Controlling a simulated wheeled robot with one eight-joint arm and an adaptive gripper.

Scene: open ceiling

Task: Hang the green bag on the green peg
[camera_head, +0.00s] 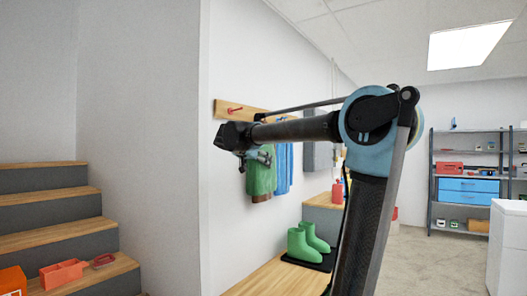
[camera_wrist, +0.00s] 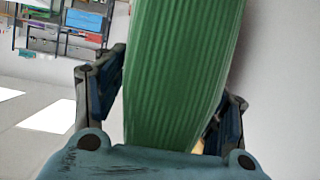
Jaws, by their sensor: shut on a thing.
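The green bag (camera_head: 262,180) hangs below my gripper (camera_head: 262,156) in the head view, close to the wall and under the peg rail. In the wrist view the ribbed green bag (camera_wrist: 180,75) fills the space between both fingers, and my gripper is shut on it. The wooden peg rail (camera_head: 228,105) is on the wall behind my arm, with a red peg (camera_head: 236,110) near its left end. I cannot make out the green peg; my arm covers part of the rail.
Blue cloth (camera_head: 284,168) hangs right beside the bag, with a grey item (camera_head: 319,155) farther along. Stairs (camera_head: 50,210) are at left; a shelf (camera_head: 466,188) stands far right.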

